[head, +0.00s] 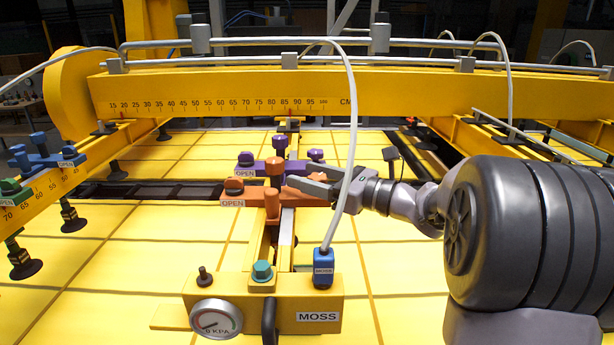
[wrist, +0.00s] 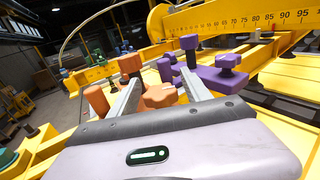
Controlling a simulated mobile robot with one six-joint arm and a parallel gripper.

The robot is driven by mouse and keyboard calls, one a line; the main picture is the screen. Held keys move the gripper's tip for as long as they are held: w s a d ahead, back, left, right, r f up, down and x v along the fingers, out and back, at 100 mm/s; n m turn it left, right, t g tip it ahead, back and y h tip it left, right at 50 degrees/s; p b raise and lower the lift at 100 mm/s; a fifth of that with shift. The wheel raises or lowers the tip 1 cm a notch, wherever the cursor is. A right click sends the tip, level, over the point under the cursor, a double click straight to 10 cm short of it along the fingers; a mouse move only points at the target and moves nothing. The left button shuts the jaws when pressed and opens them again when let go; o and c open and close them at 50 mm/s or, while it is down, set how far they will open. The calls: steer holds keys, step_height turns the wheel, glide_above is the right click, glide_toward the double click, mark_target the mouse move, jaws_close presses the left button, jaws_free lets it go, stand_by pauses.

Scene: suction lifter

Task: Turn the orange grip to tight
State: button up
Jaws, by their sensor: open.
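The orange grip fixture (head: 253,197) sits on the yellow beam in the middle of the head view, with several upright orange knobs and a white "OPEN" label (head: 232,203) at its left end. My gripper (head: 304,180) reaches in from the right at the fixture's right end. In the wrist view my gripper (wrist: 158,85) has its two fingers apart. Part of the orange fixture (wrist: 160,97) shows between them, with orange knobs (wrist: 97,101) beyond the left finger. Contact cannot be told. Nothing is held. The fixture's right end is partly hidden by my gripper.
A purple fixture (head: 270,168), also labelled "OPEN", stands close behind the orange one. A grey hose (head: 352,130) hangs in front of my wrist. A yellow block with a gauge (head: 216,319) and "MOSS" label is at the front. Blue and green fixtures (head: 42,155) are at left.

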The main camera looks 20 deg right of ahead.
steer(key=shift+w+a, duration=0.2)
steer(key=shift+w, duration=0.05)
jaws_close()
steer(key=shift+f+h+b, duration=0.15)
steer(key=shift+h+b, duration=0.15)
steer(key=shift+b, duration=0.35)
